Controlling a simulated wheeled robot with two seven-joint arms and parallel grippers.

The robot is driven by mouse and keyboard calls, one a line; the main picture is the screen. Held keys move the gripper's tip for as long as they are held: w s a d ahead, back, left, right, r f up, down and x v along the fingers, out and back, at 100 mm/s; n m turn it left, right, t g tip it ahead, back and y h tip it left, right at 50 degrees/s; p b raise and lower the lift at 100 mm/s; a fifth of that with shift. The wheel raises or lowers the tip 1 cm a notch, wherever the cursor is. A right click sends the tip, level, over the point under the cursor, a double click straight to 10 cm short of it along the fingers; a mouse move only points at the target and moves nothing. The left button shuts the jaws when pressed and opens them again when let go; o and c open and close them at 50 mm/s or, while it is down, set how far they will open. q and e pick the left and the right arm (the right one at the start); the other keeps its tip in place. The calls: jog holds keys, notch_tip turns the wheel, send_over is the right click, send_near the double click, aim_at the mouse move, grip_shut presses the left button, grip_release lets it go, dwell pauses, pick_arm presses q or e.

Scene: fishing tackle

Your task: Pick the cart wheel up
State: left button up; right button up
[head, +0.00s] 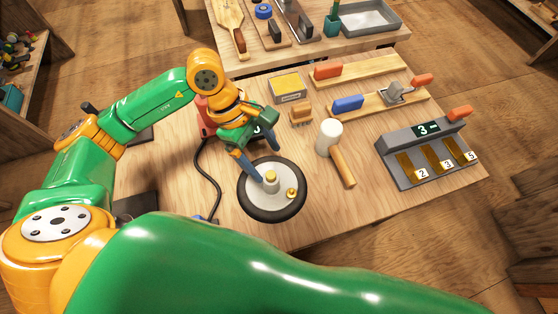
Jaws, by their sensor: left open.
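My left gripper (267,168) reaches down over the wheel's far side. Its two blue-grey fingers are apart, one over the disc near the hub and the other at or beyond the far rim. I cannot tell whether the fingers touch the wheel. My right gripper is not in view; a large green arm link of mine covers the table's front.
A white-headed mallet (342,165) lies right of the wheel. A black cable (207,172) curves on its left. A grey numbered block (402,177) stands at the right.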

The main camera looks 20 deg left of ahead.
aim_at(268, 176)
pick_arm(q)
jog(key=shift+s+d+f+p, duration=0.3)
jog(key=shift+s+f+p, duration=0.2)
jog(key=shift+s, duration=0.05)
jog(key=shift+s+d+f+p, duration=0.25)
jog(key=shift+s+f+p, duration=0.2)
jog(key=shift+s, duration=0.1)
jog(key=x, duration=0.3)
jog(key=shift+a, duration=0.15)
jog(key=shift+w+f, duration=0.3)
jog(key=shift+w, duration=0.1)
jog(key=shift+c, duration=0.7)
jog(key=shift+s, duration=0.1)
jog(key=c, duration=0.7)
jog(key=shift+r, duration=0.1)
grip_shut()
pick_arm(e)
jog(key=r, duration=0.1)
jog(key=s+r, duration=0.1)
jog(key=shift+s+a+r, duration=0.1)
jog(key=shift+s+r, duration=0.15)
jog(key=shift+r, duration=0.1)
